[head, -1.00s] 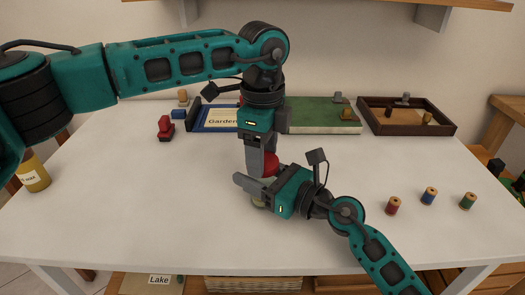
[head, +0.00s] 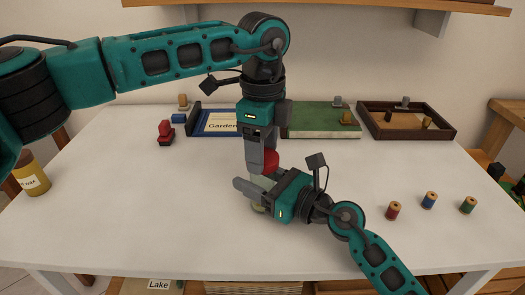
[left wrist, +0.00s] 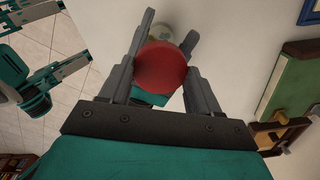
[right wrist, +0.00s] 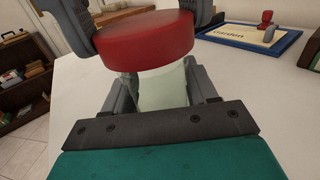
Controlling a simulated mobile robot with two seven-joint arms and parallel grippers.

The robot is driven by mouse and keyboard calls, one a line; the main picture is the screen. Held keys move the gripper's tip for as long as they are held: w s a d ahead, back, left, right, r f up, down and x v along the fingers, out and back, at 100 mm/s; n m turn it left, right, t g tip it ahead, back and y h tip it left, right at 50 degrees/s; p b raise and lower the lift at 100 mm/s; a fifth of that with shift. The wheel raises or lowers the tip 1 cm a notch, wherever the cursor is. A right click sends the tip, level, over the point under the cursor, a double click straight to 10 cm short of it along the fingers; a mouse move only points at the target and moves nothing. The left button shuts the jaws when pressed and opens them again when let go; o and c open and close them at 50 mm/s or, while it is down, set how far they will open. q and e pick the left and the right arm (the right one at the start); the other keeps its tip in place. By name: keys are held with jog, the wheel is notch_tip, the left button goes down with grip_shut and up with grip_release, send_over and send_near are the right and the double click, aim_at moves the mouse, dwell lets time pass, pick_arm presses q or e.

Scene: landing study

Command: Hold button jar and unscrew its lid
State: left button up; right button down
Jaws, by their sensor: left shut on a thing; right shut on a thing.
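The button jar (head: 257,190) is a small pale, see-through jar standing near the middle of the white table, largely hidden by my right gripper. My right gripper (head: 250,192) is shut around its body from the right. The red round lid (head: 270,160) is above the jar, between the fingers of my left gripper (head: 262,162), which points down and is shut on it. The right wrist view shows the lid (right wrist: 145,42) directly over the jar body (right wrist: 163,88); I cannot tell whether they touch. The left wrist view shows part of the jar (left wrist: 161,31) past the lid (left wrist: 160,68).
Red (head: 393,211), blue (head: 429,199) and green (head: 468,205) spools stand at the right. A Garden tray (head: 222,122), green board (head: 320,120) and brown tray (head: 405,120) line the back. A yellow jar (head: 32,175) stands at the left edge. The front table is clear.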

pick_arm(q)
jog(key=shift+r, duration=0.2)
jog(key=shift+r, duration=1.9)
pick_arm(e)
jog(key=shift+c, duration=1.2)
grip_release()
jog(key=shift+d, duration=0.1)
